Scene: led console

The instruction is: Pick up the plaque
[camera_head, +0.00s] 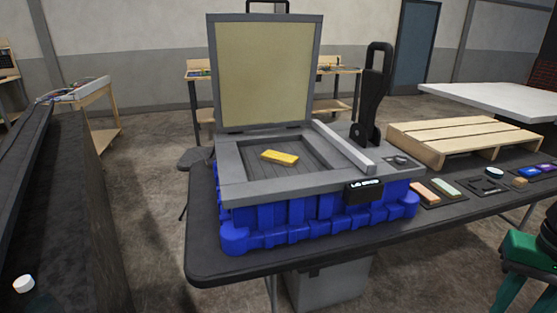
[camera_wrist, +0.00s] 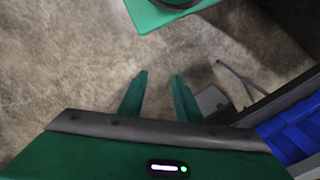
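A yellow plaque-like block (camera_head: 280,157) lies flat and slightly turned inside the recessed grey frame (camera_head: 240,189) of the blue-based console (camera_head: 290,217). The console's large framed lid (camera_head: 264,70) stands open behind it. My gripper (camera_wrist: 160,75) shows in the wrist view with its two green fingers apart and only floor between them. In the head view green parts of my arm are at the lower right edge, well away from the yellow block. The wrist view shows some of the console's blue base (camera_wrist: 290,135) at the right, but the yellow block is not in it.
A black lever (camera_head: 372,95) stands upright at the console's right, beside a raised grey bar (camera_head: 344,148). On the dark table (camera_head: 205,250) to the right are an orange block (camera_head: 424,193), a green block (camera_head: 446,187), other small pieces and a wooden pallet (camera_head: 465,137).

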